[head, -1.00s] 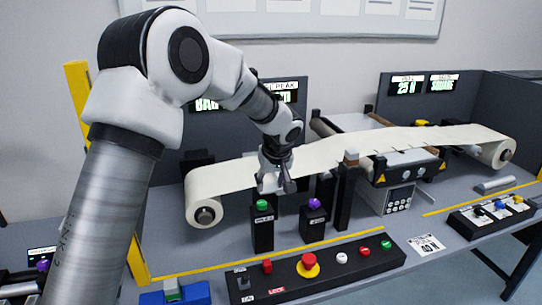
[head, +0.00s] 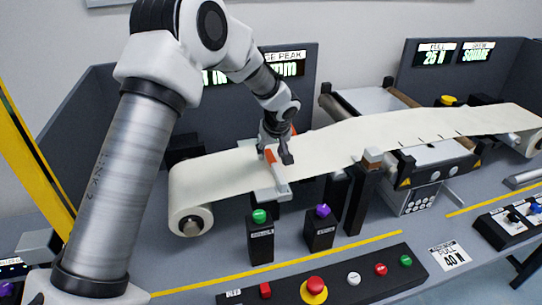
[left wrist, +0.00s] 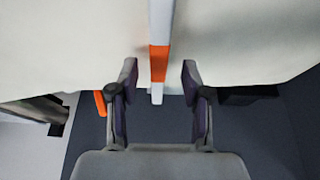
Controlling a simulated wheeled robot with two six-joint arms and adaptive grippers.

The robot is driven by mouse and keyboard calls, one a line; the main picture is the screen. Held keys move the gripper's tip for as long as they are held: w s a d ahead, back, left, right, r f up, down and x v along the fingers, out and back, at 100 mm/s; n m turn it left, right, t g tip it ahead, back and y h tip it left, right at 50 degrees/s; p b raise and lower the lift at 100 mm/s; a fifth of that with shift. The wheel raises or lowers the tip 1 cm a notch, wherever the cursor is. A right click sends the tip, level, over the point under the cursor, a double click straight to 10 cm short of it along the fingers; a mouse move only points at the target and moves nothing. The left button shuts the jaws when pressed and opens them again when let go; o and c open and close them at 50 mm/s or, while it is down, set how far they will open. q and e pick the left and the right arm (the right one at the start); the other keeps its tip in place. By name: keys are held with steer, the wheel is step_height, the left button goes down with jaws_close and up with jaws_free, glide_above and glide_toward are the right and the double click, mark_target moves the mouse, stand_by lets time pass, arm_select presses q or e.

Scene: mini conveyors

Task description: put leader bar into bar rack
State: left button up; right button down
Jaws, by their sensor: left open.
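The leader bar (head: 280,186) is a pale bar with an orange band, lying across the cream web near its left roll. In the left wrist view the bar (left wrist: 160,28) runs upright down the picture, and its orange band is close to the fingertips. My left gripper (head: 278,157) is just above the bar. In the left wrist view its two fingers (left wrist: 159,85) are spread on either side of the bar, with gaps to both sides. I cannot make out the bar rack for certain. My right gripper is not in view.
The web runs from the left roll (head: 190,221) to a roll at the far right. Posts with a green button (head: 259,216) and a purple button (head: 322,210) stand in front. A control panel (head: 335,287) with several buttons is at the front edge.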

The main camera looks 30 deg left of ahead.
mark_target(270, 154)
arm_select(q)
steer(key=x, duration=0.3)
steer(key=shift+w+a+r, duration=0.15)
steer(key=shift+w+a, duration=0.05)
steer(key=shift+w, duration=0.05)
steer(key=shift+s+d+r, duration=0.15)
steer(key=shift+c, duration=0.3)
steer(key=shift+s+d+r, duration=0.1)
steer(key=c, duration=0.6)
jaws_close()
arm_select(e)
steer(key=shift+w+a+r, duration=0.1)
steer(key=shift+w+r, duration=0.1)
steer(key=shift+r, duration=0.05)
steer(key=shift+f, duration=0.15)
